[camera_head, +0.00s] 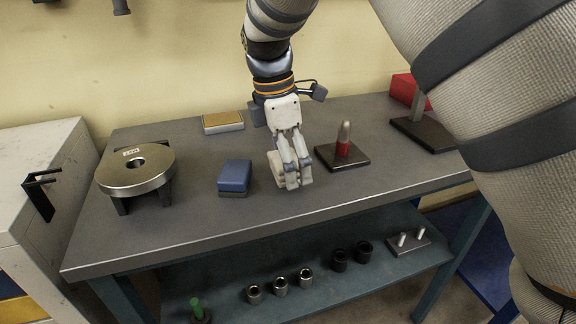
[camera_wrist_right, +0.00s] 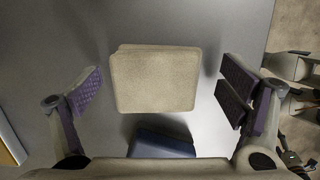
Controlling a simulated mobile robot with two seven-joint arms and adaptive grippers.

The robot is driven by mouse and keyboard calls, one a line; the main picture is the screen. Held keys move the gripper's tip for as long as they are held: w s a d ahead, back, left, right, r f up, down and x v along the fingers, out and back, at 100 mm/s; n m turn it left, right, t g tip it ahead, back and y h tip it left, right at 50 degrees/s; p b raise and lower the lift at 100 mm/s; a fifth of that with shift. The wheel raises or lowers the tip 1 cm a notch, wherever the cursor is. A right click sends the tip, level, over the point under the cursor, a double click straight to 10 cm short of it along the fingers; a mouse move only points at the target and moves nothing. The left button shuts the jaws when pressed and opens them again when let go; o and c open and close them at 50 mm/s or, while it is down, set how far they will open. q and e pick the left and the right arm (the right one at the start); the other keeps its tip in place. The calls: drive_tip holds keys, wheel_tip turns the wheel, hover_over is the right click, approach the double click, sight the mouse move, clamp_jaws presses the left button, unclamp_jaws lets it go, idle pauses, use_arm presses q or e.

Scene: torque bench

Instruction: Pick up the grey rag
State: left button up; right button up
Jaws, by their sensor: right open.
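The grey rag (camera_wrist_right: 155,80) is a folded, beige-grey square pad, lying flat between the spread fingers of my right gripper in the wrist view. There is a visible gap on both sides, and the fingers do not touch it. In the head view the right gripper (camera_head: 293,180) points down over the bench top and largely hides the rag (camera_head: 274,158), of which a pale edge shows. The right gripper is open and empty. My left gripper is not in view.
A blue folded cloth (camera_head: 235,176) lies close by on the grey bench (camera_head: 215,215). A round metal disc (camera_head: 110,177) on a stand is at left. A red-and-grey upright piece on a dark plate (camera_head: 352,161) stands close right. A yellow-topped block (camera_head: 222,122) lies behind.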

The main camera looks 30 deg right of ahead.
drive_tip(key=c, duration=1.1)
drive_tip(key=shift+r, duration=0.1)
drive_tip(key=shift+r, duration=0.3)
wheel_tip(320, 180, up, 3)
drive_tip(key=shift+a+f, duration=0.1)
drive_tip(key=a+r, duration=0.1)
drive_tip(key=s+a+r, duration=0.1)
drive_tip(key=r, duration=0.1)
drive_tip(key=s+a+r+p, duration=0.1)
drive_tip(key=r, duration=0.1)
drive_tip(key=shift+s, duration=0.15)
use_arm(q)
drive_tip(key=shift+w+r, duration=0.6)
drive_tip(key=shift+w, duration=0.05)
use_arm(e)
drive_tip(key=s+a+r, duration=0.1)
drive_tip(key=s+a, duration=0.1)
drive_tip(key=s+a+r, duration=0.2)
drive_tip(key=a, duration=0.1)
drive_tip(key=s+a+r, duration=0.1)
drive_tip(key=s+a, duration=0.1)
drive_tip(key=a, duration=0.1)
drive_tip(key=shift+r, duration=0.25)
